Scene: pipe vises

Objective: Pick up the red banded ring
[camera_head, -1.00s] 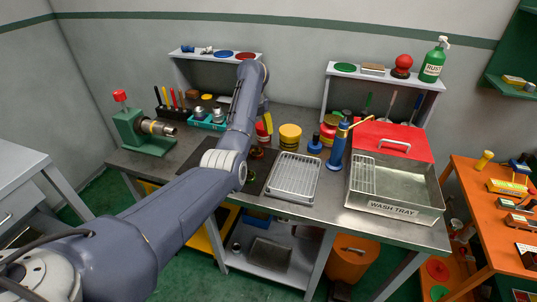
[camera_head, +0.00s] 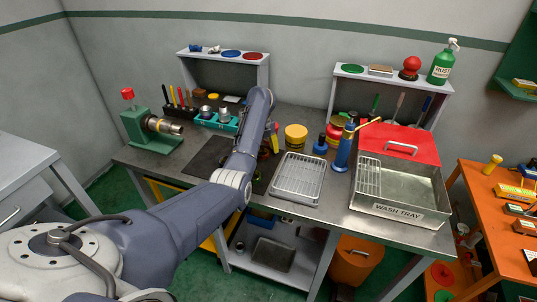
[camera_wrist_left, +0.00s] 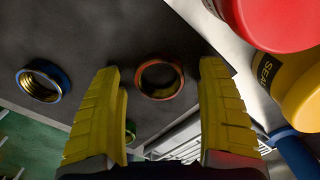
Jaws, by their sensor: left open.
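The red banded ring (camera_wrist_left: 160,78) lies on a dark mat (camera_wrist_left: 137,38) in the left wrist view, a dark hollow ring with a red-orange outer band. In that view it appears between the two yellow fingertips, with dark mat visible on both sides of it. My left gripper (camera_head: 271,141) is open and empty above the bench, and its fingers do not appear to touch the ring. In the head view my left arm largely hides the mat and the rings. My right gripper is not in view.
A blue banded ring (camera_wrist_left: 43,82) lies left of the fingers in the wrist view. A small green-and-yellow item (camera_wrist_left: 130,131) shows between them. A yellow can (camera_head: 296,137), a wire-rack tray (camera_head: 298,178) and a blue bottle (camera_head: 321,145) stand to the right of the gripper.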

